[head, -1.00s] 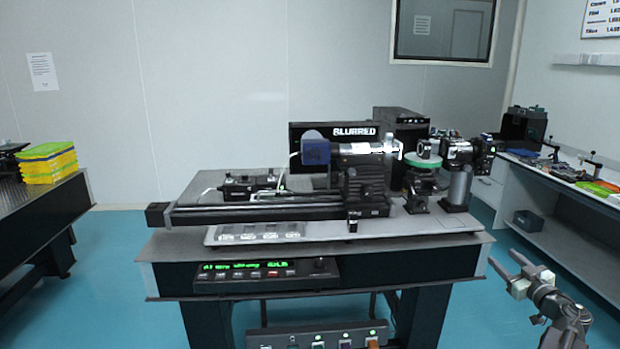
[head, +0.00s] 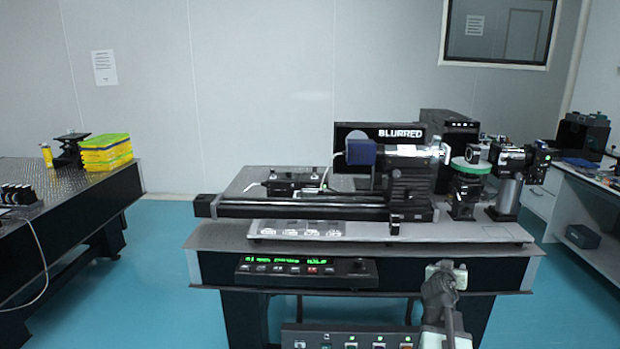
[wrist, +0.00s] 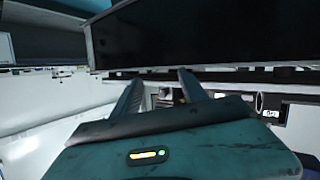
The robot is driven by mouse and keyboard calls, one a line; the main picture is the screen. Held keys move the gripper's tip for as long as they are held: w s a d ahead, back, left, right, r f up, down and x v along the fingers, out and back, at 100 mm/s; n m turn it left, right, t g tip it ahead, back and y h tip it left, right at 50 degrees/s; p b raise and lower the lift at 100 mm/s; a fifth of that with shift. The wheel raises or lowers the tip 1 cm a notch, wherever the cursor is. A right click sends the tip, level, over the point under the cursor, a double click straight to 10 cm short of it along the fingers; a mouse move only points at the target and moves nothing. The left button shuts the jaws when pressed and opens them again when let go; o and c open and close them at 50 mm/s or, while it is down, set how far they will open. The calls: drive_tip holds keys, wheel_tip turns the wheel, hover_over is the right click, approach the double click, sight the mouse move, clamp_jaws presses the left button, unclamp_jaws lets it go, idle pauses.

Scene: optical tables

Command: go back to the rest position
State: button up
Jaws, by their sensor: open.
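My gripper (head: 446,270) shows in the head view at the lower right, in front of the front edge of the middle optical table (head: 215,238). From this side its fingers are hard to make out. In the wrist view my gripper (wrist: 160,82) has two dark fingers spread apart, with nothing held between them. A dark panel fills the top of the wrist view beyond the fingertips.
The middle table bears a long rail instrument (head: 290,207), a green round stage (head: 470,166) and a monitor reading "BLURRED" (head: 400,134). A control box (head: 305,270) hangs at its front. A left table (head: 120,190) holds yellow-green boxes (head: 105,153). Blue floor (head: 160,260) is clear between the tables.

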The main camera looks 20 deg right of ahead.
drive_tip(key=a+f+n+g+y, duration=0.1)
drive_tip(key=a+f+y, duration=0.1)
drive_tip(key=a+f, duration=0.35)
drive_tip(key=a+f+g+y, duration=0.1)
drive_tip(key=a+f, duration=0.1)
drive_tip(key=a, duration=0.7)
drive_tip(key=a+f+n+g+y, duration=0.1)
drive_tip(key=a+f+g+y, duration=0.15)
drive_tip(key=a, duration=0.45)
drive_tip(key=s+a+f+n+g+y, duration=0.2)
drive_tip(key=s+a, duration=0.1)
drive_tip(key=a, duration=0.6)
drive_tip(key=s+a+f+n+g+y, duration=0.1)
drive_tip(key=s+a+f+n+y, duration=0.15)
drive_tip(key=a, duration=0.55)
drive_tip(key=s+a+f+n+g+y, duration=0.15)
drive_tip(key=s+a, duration=0.25)
drive_tip(key=a, duration=0.5)
wheel_tip(320, 180, up, 12)
drive_tip(key=p, duration=1.3)
drive_tip(key=shift+s+a+r+h, duration=0.15)
drive_tip(key=shift+s+r+h, duration=0.1)
drive_tip(key=shift+h, duration=0.1)
drive_tip(key=shift+f, duration=0.15)
